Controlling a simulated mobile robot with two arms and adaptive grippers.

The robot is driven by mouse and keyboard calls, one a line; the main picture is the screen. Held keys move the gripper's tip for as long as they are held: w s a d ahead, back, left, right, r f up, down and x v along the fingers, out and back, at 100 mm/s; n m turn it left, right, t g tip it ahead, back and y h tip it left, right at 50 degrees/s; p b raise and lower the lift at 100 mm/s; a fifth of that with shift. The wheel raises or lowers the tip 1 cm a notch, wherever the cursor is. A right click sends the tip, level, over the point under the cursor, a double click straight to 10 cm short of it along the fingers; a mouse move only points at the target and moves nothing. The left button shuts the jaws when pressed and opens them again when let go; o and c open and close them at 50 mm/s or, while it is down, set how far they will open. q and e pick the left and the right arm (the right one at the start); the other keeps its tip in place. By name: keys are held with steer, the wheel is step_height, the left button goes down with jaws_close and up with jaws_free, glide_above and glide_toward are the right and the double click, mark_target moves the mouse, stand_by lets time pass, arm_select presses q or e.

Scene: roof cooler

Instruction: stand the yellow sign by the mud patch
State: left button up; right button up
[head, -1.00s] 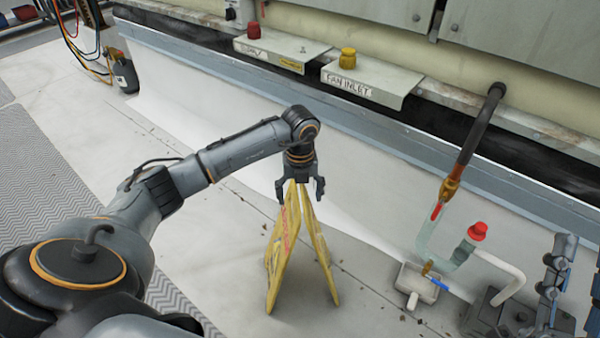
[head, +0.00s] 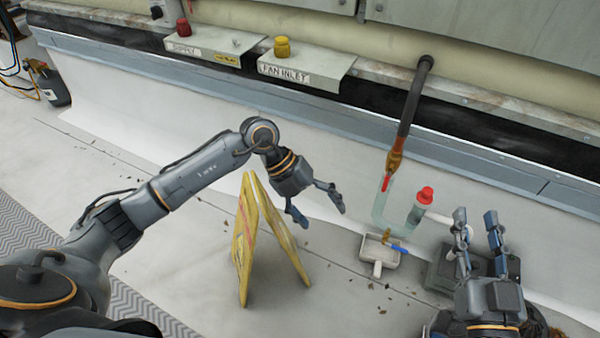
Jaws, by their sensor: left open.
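The yellow folding sign (head: 244,245) stands upright on the pale floor with its two panels spread, left of the picture's middle. My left gripper (head: 321,213) is open and empty, apart from the sign, to the right of its top. My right gripper (head: 476,222) is at the lower right, fingers spread with nothing between them. A dark brown patch (head: 437,325) shows at the bottom edge around my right wrist. It is mostly hidden, and I cannot tell whether it is the mud patch.
A grey box (head: 440,270) is beside my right gripper. Bare floor (head: 330,300) lies between sign and tray.

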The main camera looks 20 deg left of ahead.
arm_select(q)
steer(key=s+d+r+m+h, duration=0.1)
steer(key=s+d+r+h, duration=0.35)
steer(key=d, duration=0.45)
steer(key=s+d+r+n+t+h, duration=0.1)
steer(key=s+d+r+h, duration=0.1)
steer(key=d+r+h, duration=0.3)
steer(key=s+d+r+n+t+h, duration=0.1)
steer(key=r+h, duration=0.2)
steer(key=r, duration=0.4)
steer(key=w+a+r+n+t+y, duration=0.25)
steer(key=a+n+t, duration=0.25)
steer(key=n+t, duration=0.4)
steer(key=w+a+r+n+t+y, duration=0.1)
steer(key=a+r+n+t+y, duration=0.25)
steer(key=n+t, duration=0.55)
steer(key=a+f+n+y, duration=0.6)
steer(key=a+n+y, duration=0.1)
steer(key=n+y, duration=0.2)
steer(key=shift+s+f+n, duration=0.3)
steer(key=shift+s+n, duration=0.1)
steer(key=shift+n, duration=0.1)
